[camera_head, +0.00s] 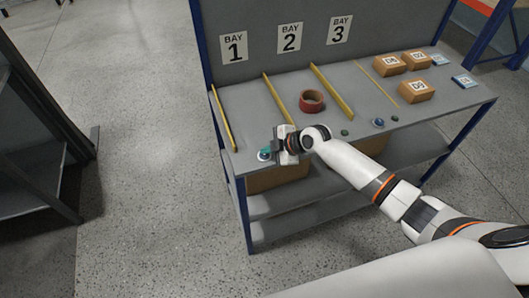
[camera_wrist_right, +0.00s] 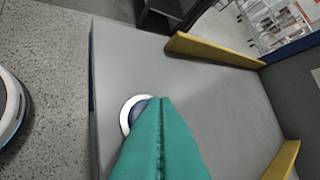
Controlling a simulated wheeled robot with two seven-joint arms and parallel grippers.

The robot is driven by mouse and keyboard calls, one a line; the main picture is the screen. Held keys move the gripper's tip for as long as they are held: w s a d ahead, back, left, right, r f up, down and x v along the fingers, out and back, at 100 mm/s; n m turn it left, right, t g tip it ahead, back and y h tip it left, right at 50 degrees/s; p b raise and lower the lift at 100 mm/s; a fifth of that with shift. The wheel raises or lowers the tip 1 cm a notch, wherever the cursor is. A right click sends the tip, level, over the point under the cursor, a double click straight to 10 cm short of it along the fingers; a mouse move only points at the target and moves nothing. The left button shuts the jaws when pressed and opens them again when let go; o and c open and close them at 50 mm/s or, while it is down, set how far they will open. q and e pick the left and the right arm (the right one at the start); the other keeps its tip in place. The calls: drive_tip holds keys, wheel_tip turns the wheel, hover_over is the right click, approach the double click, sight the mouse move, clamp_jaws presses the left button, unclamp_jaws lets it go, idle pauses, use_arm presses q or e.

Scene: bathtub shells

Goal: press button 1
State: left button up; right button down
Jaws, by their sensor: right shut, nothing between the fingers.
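Button 1 (camera_head: 262,156) is a round blue button with a white ring at the front edge of the bench, below the BAY 1 sign (camera_head: 234,47). In the right wrist view the button (camera_wrist_right: 128,113) is partly hidden behind the teal fingers of my right gripper (camera_wrist_right: 162,101). My right gripper (camera_head: 270,150) is shut and empty, with its fingertips right at the button. I cannot tell whether they touch it. My left gripper is not in view.
Yellow dividers (camera_head: 223,119) split the grey bench top (camera_head: 250,105) into bays. A red roll (camera_head: 311,99) lies in bay 2. Cardboard boxes (camera_head: 415,91) stand at the right. Another blue button (camera_head: 378,122) is at the front edge. Bay 1 is clear.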

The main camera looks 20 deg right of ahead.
sight(269, 155)
drive_tip(key=shift+f, duration=0.2)
idle(0.3)
drive_tip(key=shift+r, duration=0.65)
wheel_tip(269, 155, up, 6)
drive_tip(key=p, duration=0.4)
drive_tip(key=shift+p, duration=0.4)
drive_tip(key=shift+d, duration=0.1)
